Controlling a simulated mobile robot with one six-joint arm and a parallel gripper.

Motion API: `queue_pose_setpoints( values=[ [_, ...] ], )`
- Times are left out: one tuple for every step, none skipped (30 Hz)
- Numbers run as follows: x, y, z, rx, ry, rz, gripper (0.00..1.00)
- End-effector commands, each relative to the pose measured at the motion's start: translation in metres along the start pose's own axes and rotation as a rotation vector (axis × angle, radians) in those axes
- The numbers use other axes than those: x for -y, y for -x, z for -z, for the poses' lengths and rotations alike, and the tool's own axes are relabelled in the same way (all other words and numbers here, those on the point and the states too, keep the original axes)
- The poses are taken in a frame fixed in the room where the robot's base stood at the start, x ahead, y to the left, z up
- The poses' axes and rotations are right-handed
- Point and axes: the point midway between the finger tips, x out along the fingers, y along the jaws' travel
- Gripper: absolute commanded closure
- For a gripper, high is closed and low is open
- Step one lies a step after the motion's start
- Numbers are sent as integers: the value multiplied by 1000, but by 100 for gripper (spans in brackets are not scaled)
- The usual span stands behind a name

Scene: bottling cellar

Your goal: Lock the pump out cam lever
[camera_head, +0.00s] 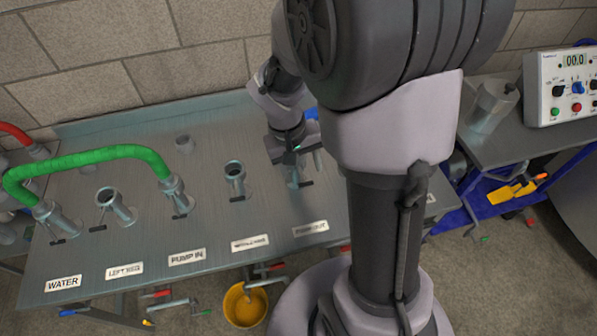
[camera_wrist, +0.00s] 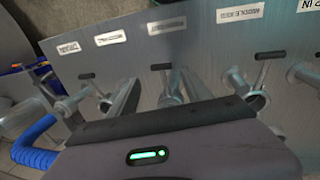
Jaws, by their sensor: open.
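The pump out fitting stands behind the PUMP OUT label (camera_head: 310,228) on the steel bench. Its cam lever has a dark handle (camera_head: 306,184), on the label side of the fitting. In the wrist view the pump out lever handle (camera_wrist: 161,67) lies ahead of my fingers, and the fitting is partly hidden behind my gripper body. My gripper (camera_head: 303,160) is over the pump out fitting, pointing down. In the wrist view its two fingers (camera_wrist: 159,80) are apart, either side of the fitting, with nothing held. I cannot tell whether they touch it.
The middle keg fitting (camera_head: 235,180) stands to the left with its own lever. A green hose (camera_head: 90,157) arches between the water and pump in fittings. A blue hose (camera_wrist: 38,143) meets a fitting at the wrist view's left. A control box (camera_head: 565,88) stands right.

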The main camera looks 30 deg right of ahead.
Motion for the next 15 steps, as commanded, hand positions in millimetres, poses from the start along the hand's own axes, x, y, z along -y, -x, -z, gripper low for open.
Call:
queue_pose_setpoints(
  values=[
    [1, -17, 0, 3, -1, 0, 42],
    [1, -23, 0, 3, -2, 0, 42],
    [1, -30, 0, 1, -1, 0, 42],
    [0, -34, 0, 2, -1, 0, 42],
    [0, -38, 0, 2, -1, 0, 42],
    [0, -42, 0, 1, -1, 0, 42],
    [0, -44, 0, 1, -1, 0, 42],
    [0, -46, 0, 1, -1, 0, 42],
    [0, -47, 0, 0, -1, 0, 42],
    [0, -47, 0, 0, -1, 1, 42],
    [0, -48, 0, 0, -1, 1, 42],
    [0, -47, 0, 0, -1, 1, 42],
    [0, -47, 0, -1, -1, 1, 42],
    [0, -47, 0, -1, -1, 1, 42],
    [0, -47, 0, -1, -1, 1, 42]
  ],
)
